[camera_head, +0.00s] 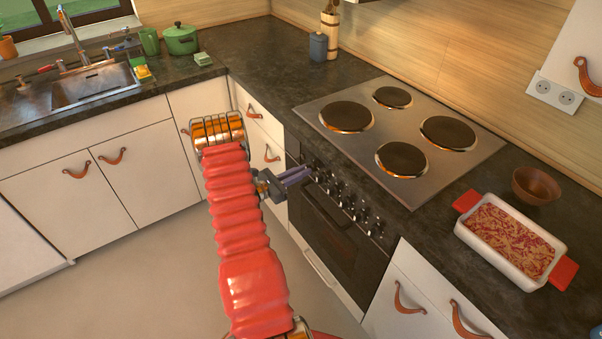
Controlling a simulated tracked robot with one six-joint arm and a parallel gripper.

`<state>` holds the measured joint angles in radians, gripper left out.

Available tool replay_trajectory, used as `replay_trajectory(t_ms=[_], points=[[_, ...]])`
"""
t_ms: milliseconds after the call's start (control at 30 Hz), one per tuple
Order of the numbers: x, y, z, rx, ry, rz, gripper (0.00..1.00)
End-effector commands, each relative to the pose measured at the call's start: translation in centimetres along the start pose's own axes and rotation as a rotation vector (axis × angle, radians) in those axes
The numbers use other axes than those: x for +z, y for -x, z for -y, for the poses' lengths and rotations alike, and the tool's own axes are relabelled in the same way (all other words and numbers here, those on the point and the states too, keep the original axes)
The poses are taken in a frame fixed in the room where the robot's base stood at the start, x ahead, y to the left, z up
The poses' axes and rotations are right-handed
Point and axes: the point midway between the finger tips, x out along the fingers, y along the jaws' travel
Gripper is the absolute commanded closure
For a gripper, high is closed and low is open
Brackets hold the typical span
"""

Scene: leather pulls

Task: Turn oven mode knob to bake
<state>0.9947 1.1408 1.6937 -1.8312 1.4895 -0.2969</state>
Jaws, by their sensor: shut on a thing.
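The oven (327,238) is set under the counter, with a black front panel and a row of several dark knobs (349,201). My gripper (306,172) reaches in from the left at the far left end of this row. Its purple-grey fingers are shut on an oven knob there, which the fingers mostly hide. The knob markings are too small to read, so I cannot tell its setting or which knob is for the mode.
Four-plate cooktop (400,135) lies above the oven. A baking dish (511,240) with red handles and a brown bowl (536,186) stand on the right counter. The sink (93,86) and green pot (180,39) are at upper left. The floor (150,280) is clear.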

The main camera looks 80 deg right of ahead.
Motion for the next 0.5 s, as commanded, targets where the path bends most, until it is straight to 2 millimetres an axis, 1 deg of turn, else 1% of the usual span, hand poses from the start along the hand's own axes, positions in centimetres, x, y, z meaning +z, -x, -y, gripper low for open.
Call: replay_trajectory(t_ms=[33, 267, 500], points=[[0.02, 0.39, 0.27, 0.002, 0.001, -0.001, 1.0], [-0.01, 0.08, -0.02, 0.001, -0.015, 0.0, 1.0], [-0.01, 0.0, -0.05, 0.002, -0.093, 0.0, 1.0]])
